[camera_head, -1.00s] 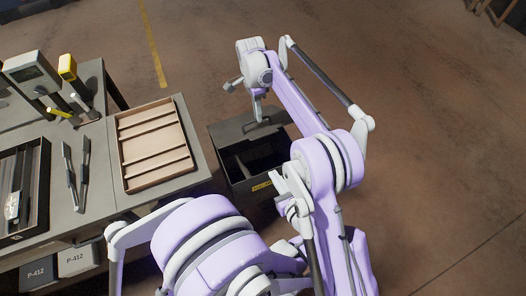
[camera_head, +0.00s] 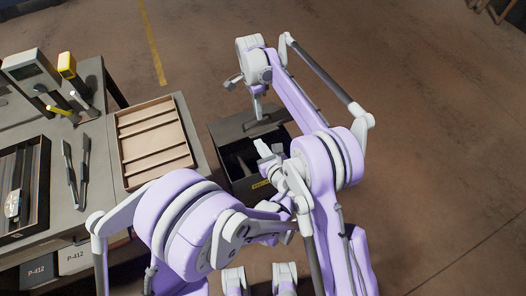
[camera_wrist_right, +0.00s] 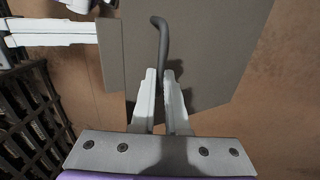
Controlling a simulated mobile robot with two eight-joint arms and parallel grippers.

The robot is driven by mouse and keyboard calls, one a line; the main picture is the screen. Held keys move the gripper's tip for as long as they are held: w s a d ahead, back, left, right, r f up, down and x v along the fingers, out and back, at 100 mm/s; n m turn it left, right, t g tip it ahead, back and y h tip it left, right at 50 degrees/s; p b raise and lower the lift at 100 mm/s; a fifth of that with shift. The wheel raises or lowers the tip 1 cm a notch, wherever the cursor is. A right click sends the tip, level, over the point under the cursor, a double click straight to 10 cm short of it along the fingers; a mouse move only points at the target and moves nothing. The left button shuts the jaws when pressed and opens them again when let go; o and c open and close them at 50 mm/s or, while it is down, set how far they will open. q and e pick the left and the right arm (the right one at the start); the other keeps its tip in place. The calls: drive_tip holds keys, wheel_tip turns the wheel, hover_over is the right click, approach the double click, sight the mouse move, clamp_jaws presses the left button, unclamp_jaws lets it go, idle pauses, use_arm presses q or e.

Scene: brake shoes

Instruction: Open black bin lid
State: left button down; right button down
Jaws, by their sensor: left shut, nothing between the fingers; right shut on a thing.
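The black bin (camera_head: 246,186) stands on the floor right of the workbench, with its dark inside showing. Its grey lid (camera_head: 232,131) is raised at the far side; the lid also fills much of the right wrist view (camera_wrist_right: 215,60). My right gripper (camera_head: 258,117) is at the lid and shut on its dark bar handle (camera_wrist_right: 161,40), which runs up from between the fingers (camera_wrist_right: 160,100). My left gripper (camera_head: 262,148) is shut and empty, over the right part of the bin opening in the head view. My arms hide the bin's right side.
The workbench (camera_head: 95,205) at left bears a wooden divided tray (camera_head: 155,140), a pair of dark tools (camera_head: 78,170) and a black case (camera_head: 40,190). Boxes marked P-412 (camera_head: 75,258) sit under it. The floor beyond the bin is clear.

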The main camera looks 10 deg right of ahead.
drive_tip(key=shift+w+a+f, duration=0.15)
drive_tip(key=shift+a, duration=0.05)
use_arm(q)
drive_tip(key=shift+w+a+r, duration=0.2)
drive_tip(key=shift+w+r, duration=0.4)
drive_tip(key=shift+r, duration=0.2)
drive_tip(key=shift+w+a, duration=0.1)
drive_tip(key=shift+w, duration=0.05)
use_arm(e)
drive_tip(key=shift+w+f, duration=0.1)
drive_tip(key=c, duration=0.9)
unclamp_jaws()
drive_tip(key=shift+w, duration=0.1)
drive_tip(key=shift+d+r, duration=0.1)
drive_tip(key=shift+r, duration=0.1)
